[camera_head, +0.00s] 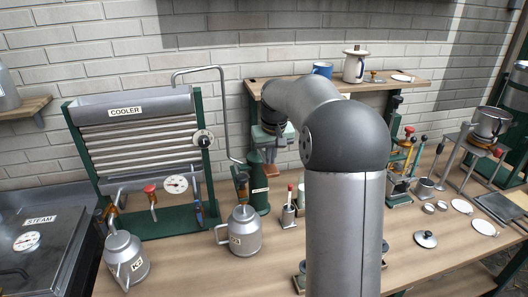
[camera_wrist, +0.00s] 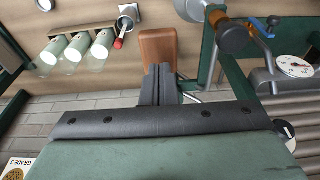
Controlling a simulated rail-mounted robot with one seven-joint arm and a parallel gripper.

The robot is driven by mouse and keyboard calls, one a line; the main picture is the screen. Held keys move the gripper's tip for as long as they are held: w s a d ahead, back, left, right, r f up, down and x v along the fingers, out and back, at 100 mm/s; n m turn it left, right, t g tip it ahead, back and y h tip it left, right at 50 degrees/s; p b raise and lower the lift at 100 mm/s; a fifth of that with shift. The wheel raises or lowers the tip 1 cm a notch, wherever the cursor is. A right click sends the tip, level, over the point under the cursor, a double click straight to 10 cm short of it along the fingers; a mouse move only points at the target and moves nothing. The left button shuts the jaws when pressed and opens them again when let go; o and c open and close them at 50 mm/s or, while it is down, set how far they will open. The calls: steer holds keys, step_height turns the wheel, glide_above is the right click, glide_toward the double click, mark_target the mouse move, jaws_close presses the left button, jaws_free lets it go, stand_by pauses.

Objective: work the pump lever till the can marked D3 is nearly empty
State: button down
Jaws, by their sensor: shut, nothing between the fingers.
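My gripper (camera_wrist: 160,85) is shut and empty, its fingertips right beside a brown wooden grip (camera_wrist: 160,48) in the wrist view; I cannot tell whether they touch it. In the head view my gripper (camera_head: 274,128) is above a green upright pump body (camera_head: 258,190), and the brown grip shows partly below it. A grey metal can (camera_head: 242,238) stands in front of the pump; its label is too small to read surely. Another can (camera_head: 126,258), seemingly marked K2, stands to the left. I cannot make out a D3 mark, and the can's fill level is hidden.
The cooler (camera_head: 140,140), with a bent pipe (camera_head: 222,90), stands left of the pump. A small holder with a red-tipped stick (camera_head: 289,208) is on the bench to the right. In the wrist view several pale green-white cylinders (camera_wrist: 77,47) stand near it. My arm covers the middle bench.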

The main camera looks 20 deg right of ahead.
steer(key=shift+f, duration=0.2)
step_height(320, 180, down, 11)
steer(key=b, duration=0.8)
step_height(320, 180, up, 12)
steer(key=p, duration=0.9)
steer(key=shift+f, duration=0.45)
